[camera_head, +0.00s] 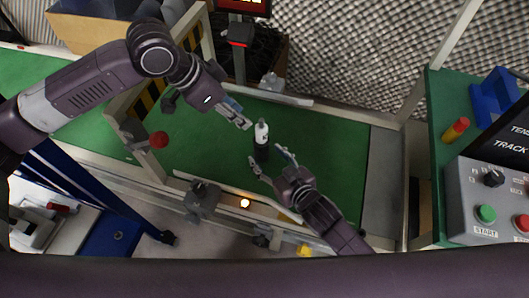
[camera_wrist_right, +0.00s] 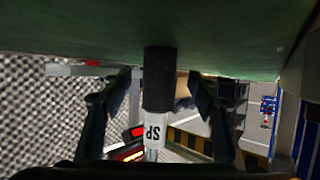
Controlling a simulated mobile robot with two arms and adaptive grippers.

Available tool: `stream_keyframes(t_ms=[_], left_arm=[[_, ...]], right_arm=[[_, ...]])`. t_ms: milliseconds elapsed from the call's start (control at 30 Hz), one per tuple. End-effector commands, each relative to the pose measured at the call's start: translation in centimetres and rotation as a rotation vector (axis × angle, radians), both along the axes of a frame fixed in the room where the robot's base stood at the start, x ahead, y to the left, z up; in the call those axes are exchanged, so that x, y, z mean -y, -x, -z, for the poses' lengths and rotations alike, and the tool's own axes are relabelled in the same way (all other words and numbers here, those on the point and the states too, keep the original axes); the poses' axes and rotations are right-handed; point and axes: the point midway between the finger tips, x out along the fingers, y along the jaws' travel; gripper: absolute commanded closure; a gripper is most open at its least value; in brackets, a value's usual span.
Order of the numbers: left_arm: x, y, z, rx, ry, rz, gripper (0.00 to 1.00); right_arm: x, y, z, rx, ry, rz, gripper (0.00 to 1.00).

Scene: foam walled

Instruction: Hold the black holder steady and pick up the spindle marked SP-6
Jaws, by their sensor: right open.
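The black holder (camera_head: 261,152) stands on the green belt in the head view. The white spindle (camera_head: 262,131) with a dark top sits upright in it. In the right wrist view the picture is upside down: the black holder (camera_wrist_right: 160,80) is above the white spindle (camera_wrist_right: 156,125), whose label shows "SP"; the number is not readable. My right gripper (camera_head: 266,156) is open, with a finger on each side of the holder and visible gaps. My left gripper (camera_head: 243,118) is just up and left of the spindle, apart from it; its finger opening is unclear.
The green belt (camera_head: 325,135) is clear to the right of the spindle. Metal side rails (camera_head: 262,95) border it. A control box (camera_head: 485,210) with buttons, a red-yellow cylinder (camera_head: 455,130) and a blue stand (camera_head: 492,98) are at the right. A red knob (camera_head: 159,140) is left.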

Motion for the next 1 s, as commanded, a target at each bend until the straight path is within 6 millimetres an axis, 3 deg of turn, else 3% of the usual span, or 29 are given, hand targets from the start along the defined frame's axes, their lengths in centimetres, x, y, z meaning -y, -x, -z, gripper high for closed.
stream_keyframes(t_ms=[200,567,1000], left_arm=[[0.0,0.0,0.0,0.000,0.000,0.000,0.71],[0.0,0.0,0.0,0.000,0.000,0.000,0.71],[0.0,0.0,0.0,0.000,0.000,0.000,0.71]], right_arm=[[-0.9,-1.8,0.8,0.000,0.000,0.001,0.45],[-1.1,-2.1,1.1,-0.001,0.001,0.001,0.45],[-1.1,-2.1,1.1,-0.001,0.001,0.001,0.92]])
